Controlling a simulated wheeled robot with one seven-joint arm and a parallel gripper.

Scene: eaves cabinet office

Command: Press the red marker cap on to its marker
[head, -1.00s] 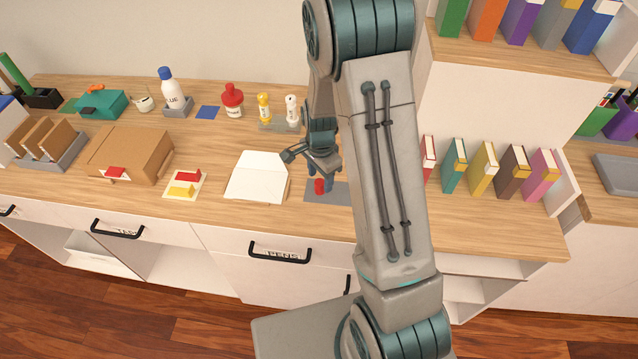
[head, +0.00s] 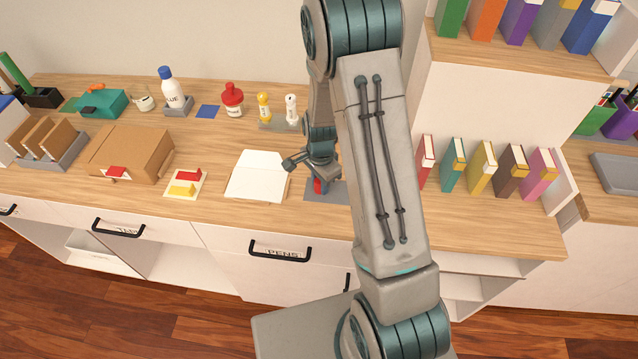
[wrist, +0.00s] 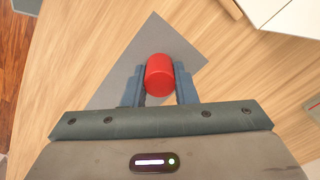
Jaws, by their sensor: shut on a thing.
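The red marker cap (wrist: 159,75) is between the two fingers of my gripper (wrist: 159,85) in the wrist view, which are shut on it. In the head view the red cap (head: 318,187) shows in part below my gripper (head: 316,182), over the grey mat (head: 340,196). The grey mat also shows beneath the cap in the wrist view (wrist: 155,38). I cannot tell whether the cap touches the mat. No marker can be made out for certain in either view.
An open white box or booklet (head: 257,175) lies left of the mat. Yellow and white bottles (head: 264,106) stand behind, beside a red-topped jar (head: 232,100). Upright books (head: 452,165) stand to the right. The desk front edge with drawer handles (head: 280,250) is near.

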